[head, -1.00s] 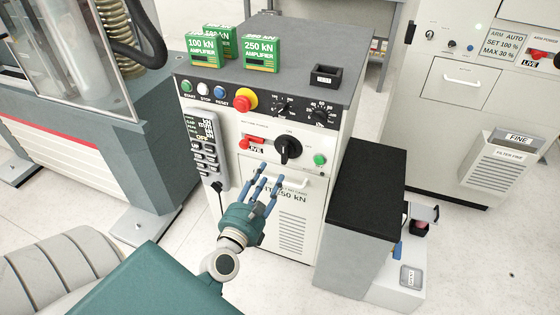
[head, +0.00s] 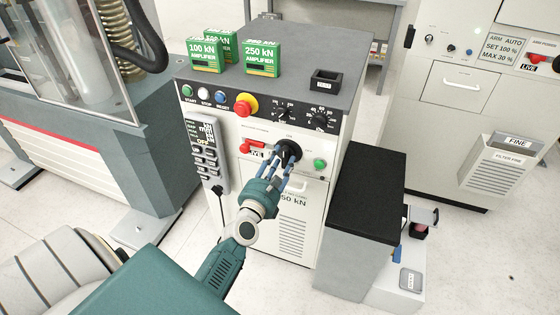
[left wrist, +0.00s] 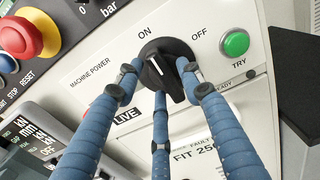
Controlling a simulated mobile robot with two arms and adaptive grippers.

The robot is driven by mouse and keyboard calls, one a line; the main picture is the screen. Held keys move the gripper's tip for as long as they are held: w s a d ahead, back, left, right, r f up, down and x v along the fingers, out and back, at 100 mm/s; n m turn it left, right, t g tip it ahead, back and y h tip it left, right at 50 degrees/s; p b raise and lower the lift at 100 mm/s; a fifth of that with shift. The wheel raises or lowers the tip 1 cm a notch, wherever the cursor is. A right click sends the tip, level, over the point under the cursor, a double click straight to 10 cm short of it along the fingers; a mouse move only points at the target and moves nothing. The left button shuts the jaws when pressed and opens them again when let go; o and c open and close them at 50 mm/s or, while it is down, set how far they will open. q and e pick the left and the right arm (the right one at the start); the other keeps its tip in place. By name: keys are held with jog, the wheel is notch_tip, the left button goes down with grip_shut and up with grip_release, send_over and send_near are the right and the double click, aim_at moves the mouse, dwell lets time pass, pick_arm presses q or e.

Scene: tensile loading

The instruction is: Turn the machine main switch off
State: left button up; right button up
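The machine main switch is a black rotary knob (head: 288,153) on the white front panel of the machine cabinet. It also shows in the left wrist view (left wrist: 174,52), with ON printed above it, OFF to its upper right and MACHINE POWER to its left. Its white pointer line slants up toward ON. My left gripper (head: 284,160) is at the knob, its blue fingers spread. In the left wrist view the fingertips (left wrist: 160,72) lie left, right and below the knob's grip bar, with a gap between them. Whether they touch it, I cannot tell.
A green TRY button (left wrist: 235,43) sits right of the knob. A red lever (head: 251,147) with a LIVE label is to its left. A red emergency button (head: 245,104) is above. A black-topped block (head: 366,196) stands at the right.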

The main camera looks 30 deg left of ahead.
pick_arm(q)
grip_shut()
jog(key=shift+m, duration=0.4)
jog(key=shift+d+m, duration=0.15)
jog(key=shift+m, duration=0.95)
jog(key=m+p, duration=0.1)
jog(key=m, duration=0.2)
jog(key=shift+d+r, duration=0.1)
jog(key=shift+r, duration=0.05)
jog(key=m, duration=0.2)
jog(key=m+p, duration=0.1)
jog(key=m, duration=0.4)
jog(key=shift+w+d+p, duration=0.1)
jog(key=shift+d+p, duration=0.15)
jog(key=shift+p, duration=0.1)
jog(key=m, duration=0.3)
jog(key=m+p, duration=0.1)
jog(key=shift+d+f+m, duration=0.2)
jog(key=shift+f+m, duration=0.05)
jog(key=shift+m, duration=0.15)
jog(key=shift+m, duration=0.3)
